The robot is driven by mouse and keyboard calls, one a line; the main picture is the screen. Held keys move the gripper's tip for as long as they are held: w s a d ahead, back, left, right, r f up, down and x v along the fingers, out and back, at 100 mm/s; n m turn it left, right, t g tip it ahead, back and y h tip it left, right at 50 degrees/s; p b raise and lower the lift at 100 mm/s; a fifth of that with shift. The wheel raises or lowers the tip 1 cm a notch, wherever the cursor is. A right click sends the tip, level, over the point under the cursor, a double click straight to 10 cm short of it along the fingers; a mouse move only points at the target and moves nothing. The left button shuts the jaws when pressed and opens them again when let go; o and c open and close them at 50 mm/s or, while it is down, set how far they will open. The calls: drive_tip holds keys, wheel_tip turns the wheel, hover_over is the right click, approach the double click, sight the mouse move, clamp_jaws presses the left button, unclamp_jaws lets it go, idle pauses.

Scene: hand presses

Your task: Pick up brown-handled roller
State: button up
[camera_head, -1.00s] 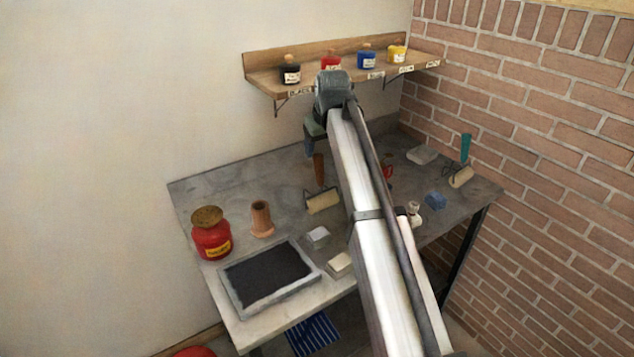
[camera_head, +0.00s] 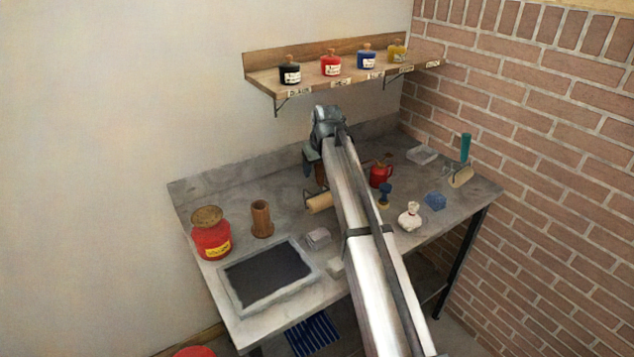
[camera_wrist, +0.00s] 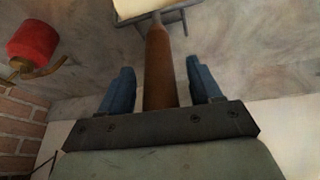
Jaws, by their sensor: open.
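The brown-handled roller stands on the grey bench, its cream cylinder (camera_head: 319,203) to the left of my arm in the head view. My arm hides part of it there. In the wrist view its brown handle (camera_wrist: 161,70) runs between the two blue fingers of my gripper (camera_wrist: 160,75), and a cream edge of the roller (camera_wrist: 140,8) shows at the top. The fingers are open, with a gap on each side of the handle. In the head view my gripper (camera_head: 309,160) is low over the bench, at the handle end of the roller.
A red oil can (camera_head: 380,176), a dark blue stamp (camera_head: 384,194) and a white bag (camera_head: 409,217) stand right of my arm. A teal-handled roller (camera_head: 464,155) is farther right. A black slab (camera_head: 266,275), red jar (camera_head: 211,238) and brown cup (camera_head: 261,219) are left. The shelf (camera_head: 335,78) hangs above.

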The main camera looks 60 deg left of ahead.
drive_tip(key=shift+c, duration=0.4)
drive_tip(key=c, duration=0.9)
